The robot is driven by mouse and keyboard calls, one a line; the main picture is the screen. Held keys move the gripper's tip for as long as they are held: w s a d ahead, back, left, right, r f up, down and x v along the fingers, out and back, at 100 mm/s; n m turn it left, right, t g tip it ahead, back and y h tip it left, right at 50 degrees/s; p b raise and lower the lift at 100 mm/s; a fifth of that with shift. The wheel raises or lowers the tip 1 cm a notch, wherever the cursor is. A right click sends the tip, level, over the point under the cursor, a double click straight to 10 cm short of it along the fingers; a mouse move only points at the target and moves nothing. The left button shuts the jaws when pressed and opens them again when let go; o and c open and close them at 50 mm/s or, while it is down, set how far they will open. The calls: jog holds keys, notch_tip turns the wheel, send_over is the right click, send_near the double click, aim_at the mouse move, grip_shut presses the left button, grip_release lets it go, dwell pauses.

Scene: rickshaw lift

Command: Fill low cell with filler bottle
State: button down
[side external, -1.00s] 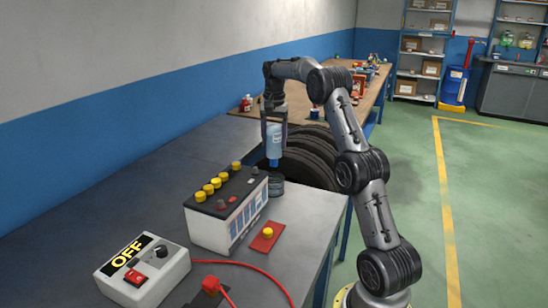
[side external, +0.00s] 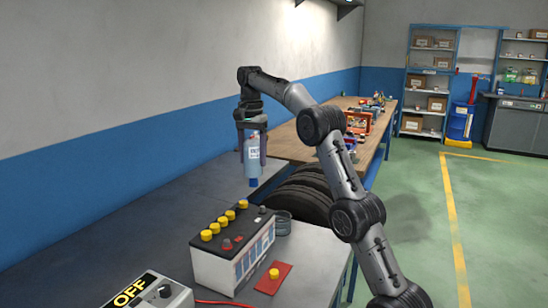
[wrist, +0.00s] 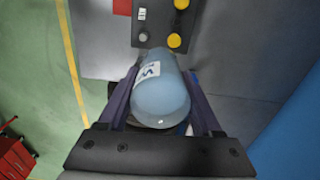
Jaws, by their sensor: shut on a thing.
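My gripper (side external: 253,128) is shut around the upper part of the blue filler bottle (side external: 253,157). The bottle hangs upright, its dark blue nozzle pointing down, in the air above and behind the battery's far end. In the wrist view, the bottle (wrist: 160,95) lies between both fingers. The white battery (side external: 215,270) has a dark top with several yellow caps (side external: 214,227). Its far end shows in the wrist view (wrist: 160,22), beyond the bottle. One yellow cap (side external: 274,273) lies on a red pad (side external: 272,285) beside the battery. I cannot make out the low cell's opening.
A grey round container (side external: 283,222) stands by the battery's far end. A switch box marked OFF (side external: 150,292) and a red cable (side external: 222,302) are at the near side. Tires (side external: 300,195) stand beyond the bench. The bench (side external: 140,220) is clear left of the battery.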

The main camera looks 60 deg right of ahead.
jog(key=w+a+r+n, duration=0.1)
jog(key=w+a, duration=0.1)
jog(key=a, duration=0.4)
jog(key=shift+w+d+f, duration=0.1)
jog(key=shift+f, duration=1.15)
jog(key=shift+w+f, duration=0.1)
jog(key=shift+f, duration=1.1)
